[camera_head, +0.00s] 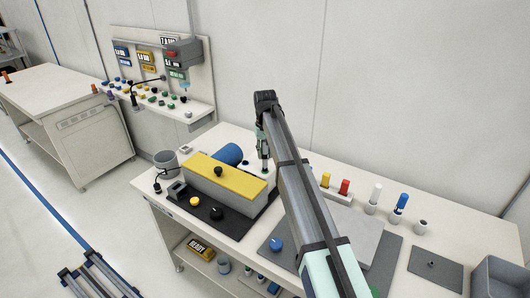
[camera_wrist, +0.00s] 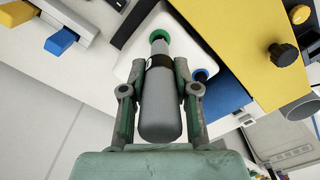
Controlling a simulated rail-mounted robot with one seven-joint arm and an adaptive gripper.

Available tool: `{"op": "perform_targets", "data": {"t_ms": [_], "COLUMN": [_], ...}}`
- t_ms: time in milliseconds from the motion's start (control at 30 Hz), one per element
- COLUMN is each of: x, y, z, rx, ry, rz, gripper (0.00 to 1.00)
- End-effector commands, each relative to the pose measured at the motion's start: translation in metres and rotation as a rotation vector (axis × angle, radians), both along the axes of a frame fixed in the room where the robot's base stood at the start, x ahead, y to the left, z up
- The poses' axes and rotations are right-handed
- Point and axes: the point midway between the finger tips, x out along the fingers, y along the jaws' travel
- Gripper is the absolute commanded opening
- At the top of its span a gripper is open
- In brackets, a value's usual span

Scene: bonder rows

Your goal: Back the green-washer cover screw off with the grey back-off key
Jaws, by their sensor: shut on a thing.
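My gripper (camera_wrist: 160,88) is shut on the grey back-off key (camera_wrist: 160,112), whose thick grey body lies between the two fingers in the wrist view. The key's narrow end reaches the green washer (camera_wrist: 159,34) on a white cover block (camera_wrist: 205,48). The screw head under the key's tip is hidden, and I cannot tell whether the tip is seated on it. A second screw with a blue washer (camera_wrist: 201,75) sits on the same block, right of the key. In the head view my gripper (camera_head: 264,158) points down at the white block (camera_head: 249,168), beside the yellow-topped machine.
A dark bin (camera_head: 497,277) stands at far right.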

Motion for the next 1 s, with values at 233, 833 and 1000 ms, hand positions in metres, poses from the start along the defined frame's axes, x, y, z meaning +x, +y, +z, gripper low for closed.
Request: {"op": "perform_targets", "data": {"t_ms": [233, 833, 1000], "x": [0.000, 0.000, 0.000], "y": [0.000, 0.000, 0.000], "z": [0.009, 0.049, 0.058], "rx": [0.000, 0.000, 0.000], "ry": [0.001, 0.000, 0.001], "rz": [0.000, 0.000, 0.000], "gripper": [0.00, 0.00, 0.00]}}
